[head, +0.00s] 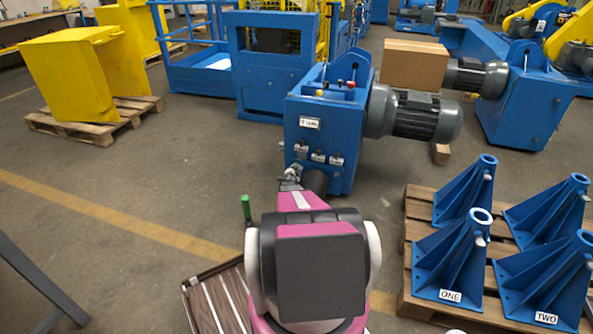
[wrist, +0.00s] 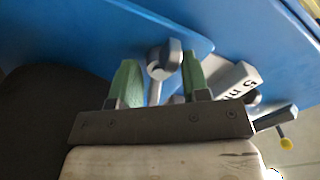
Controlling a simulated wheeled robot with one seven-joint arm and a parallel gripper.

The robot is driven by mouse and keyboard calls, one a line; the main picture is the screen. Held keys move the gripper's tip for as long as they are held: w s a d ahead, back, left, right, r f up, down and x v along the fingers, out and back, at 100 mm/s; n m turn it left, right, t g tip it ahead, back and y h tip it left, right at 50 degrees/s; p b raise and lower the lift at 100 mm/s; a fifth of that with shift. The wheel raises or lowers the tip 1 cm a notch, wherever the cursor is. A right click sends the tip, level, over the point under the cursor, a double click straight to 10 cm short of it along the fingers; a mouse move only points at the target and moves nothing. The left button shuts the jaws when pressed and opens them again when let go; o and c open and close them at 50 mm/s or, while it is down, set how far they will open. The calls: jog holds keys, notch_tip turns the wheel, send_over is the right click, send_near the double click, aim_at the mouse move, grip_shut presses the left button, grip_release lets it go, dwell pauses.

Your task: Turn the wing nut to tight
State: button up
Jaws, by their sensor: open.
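The wing nut (wrist: 172,52) is grey metal with a rounded wing and shows in the wrist view against the blue machine housing (wrist: 100,35). My gripper (wrist: 159,72) is open, with one green finger on each side of the wing nut. I cannot tell whether either finger touches it. In the head view, my arm reaches to the front of the blue machine (head: 320,105), and the gripper end is small, low on the machine's front. The wing nut's base is partly hidden there.
A pale label plate (wrist: 232,82) and a yellow-tipped lever (wrist: 284,142) are close on the right in the wrist view. A grey motor (head: 425,116) juts from the machine's right side. Blue brackets (head: 452,260) stand on a pallet at right. Open floor (head: 130,185) lies left.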

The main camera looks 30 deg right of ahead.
jog(key=shift+c, duration=0.2)
jog(key=c, duration=0.6)
jog(key=shift+m, duration=1)
jog(key=o, duration=0.6)
jog(key=shift+o, duration=0.2)
jog(key=v, duration=1)
jog(key=shift+s+a, duration=0.2)
jog(key=shift+s, duration=0.1)
